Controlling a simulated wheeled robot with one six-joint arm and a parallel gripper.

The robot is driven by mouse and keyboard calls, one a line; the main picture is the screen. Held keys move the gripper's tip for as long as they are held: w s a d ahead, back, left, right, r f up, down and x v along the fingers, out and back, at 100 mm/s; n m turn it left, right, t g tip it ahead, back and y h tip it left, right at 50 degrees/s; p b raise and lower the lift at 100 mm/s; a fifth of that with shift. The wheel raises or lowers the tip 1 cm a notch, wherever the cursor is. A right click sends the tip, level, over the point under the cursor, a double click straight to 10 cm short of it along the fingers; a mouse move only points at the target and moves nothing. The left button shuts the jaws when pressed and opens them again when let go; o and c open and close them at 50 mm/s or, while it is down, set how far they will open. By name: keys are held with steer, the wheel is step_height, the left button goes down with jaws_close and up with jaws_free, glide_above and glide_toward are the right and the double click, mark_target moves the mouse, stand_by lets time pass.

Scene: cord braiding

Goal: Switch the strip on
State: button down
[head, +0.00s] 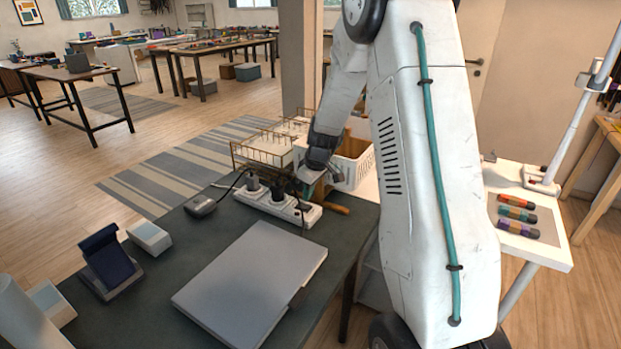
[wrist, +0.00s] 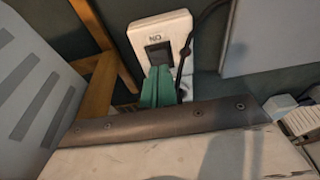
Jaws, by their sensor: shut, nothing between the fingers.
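The white power strip (head: 266,204) lies near the far edge of the dark desk, with black plugs in it. In the wrist view, one end of the strip (wrist: 170,24) shows a dark rocker switch (wrist: 157,56) and the letters ON, upside down. My gripper (head: 306,194) is at the right end of the strip. In the wrist view its green fingers (wrist: 158,72) are together and empty, with the tips at the near edge of the switch. I cannot tell whether they touch it. The fingers hide part of the strip, and the rocker's tilt is unclear.
A closed grey laptop (head: 250,280) lies in front of the strip. A black adapter (head: 201,206) sits to the left on a cord. A wire rack (head: 262,150) and a white basket (head: 352,168) stand behind. A wooden handle (head: 336,208) lies close on the right.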

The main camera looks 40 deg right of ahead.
mark_target(308, 206)
steer(key=shift+s+f, duration=0.2)
steer(key=shift+f, duration=1.05)
steer(key=shift+s+d+f, duration=0.15)
steer(key=shift+f, duration=0.2)
steer(key=shift+r, duration=0.1)
steer(key=shift+w+a+r, duration=0.15)
steer(key=shift+w, duration=0.2)
steer(key=shift+w+a+r, duration=0.15)
steer(key=shift+w, duration=0.2)
steer(key=shift+r, duration=0.1)
